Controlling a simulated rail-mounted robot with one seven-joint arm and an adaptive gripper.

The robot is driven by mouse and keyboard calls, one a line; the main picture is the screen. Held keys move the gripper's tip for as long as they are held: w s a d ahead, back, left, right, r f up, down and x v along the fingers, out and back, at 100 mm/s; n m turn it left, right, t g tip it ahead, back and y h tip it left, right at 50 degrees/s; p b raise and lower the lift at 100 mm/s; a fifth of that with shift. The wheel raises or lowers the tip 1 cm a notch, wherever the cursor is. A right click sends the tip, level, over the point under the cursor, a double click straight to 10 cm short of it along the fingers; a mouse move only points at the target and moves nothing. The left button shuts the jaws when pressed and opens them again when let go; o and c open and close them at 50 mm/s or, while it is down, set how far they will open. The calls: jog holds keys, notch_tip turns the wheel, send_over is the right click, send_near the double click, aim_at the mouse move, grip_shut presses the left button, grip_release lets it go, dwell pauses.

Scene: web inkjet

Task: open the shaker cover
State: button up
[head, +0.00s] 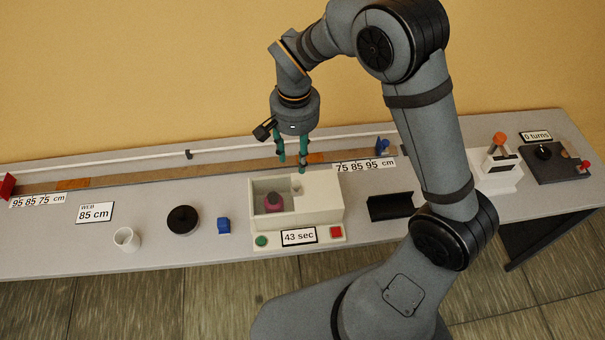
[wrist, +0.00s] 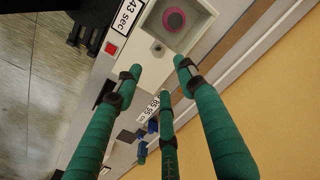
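The white shaker box (head: 325,215) stands on the bench at the middle of the head view. Its left part is open at the top, and a pink round-topped object (head: 273,203) sits inside. A pale cover (head: 318,184) lies over the right part, with a small knob (head: 297,188) near its left edge. The wrist view also shows the pink object (wrist: 174,19) and the small knob (wrist: 158,47). My gripper (head: 292,160) is above and behind the box, pointing down. Its green fingers are apart, with nothing between them, and do not visibly touch the cover.
A green button (head: 261,241), a "43 sec" display (head: 298,236) and a red button (head: 336,232) line the box front. A black tray (head: 391,206) lies right. A long rail runs behind.

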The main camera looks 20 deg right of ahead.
aim_at(296, 184)
jog(key=shift+m, duration=0.3)
jog(key=f+p, duration=0.1)
jog(key=f, duration=0.4)
jog(key=f+p, duration=0.1)
jog(key=f, duration=0.4)
jog(key=shift+s+a+f+p, duration=0.15)
jog(key=shift+a+f+p, duration=0.05)
jog(key=shift+p, duration=0.2)
jog(key=shift+c, duration=0.5)
grip_shut()
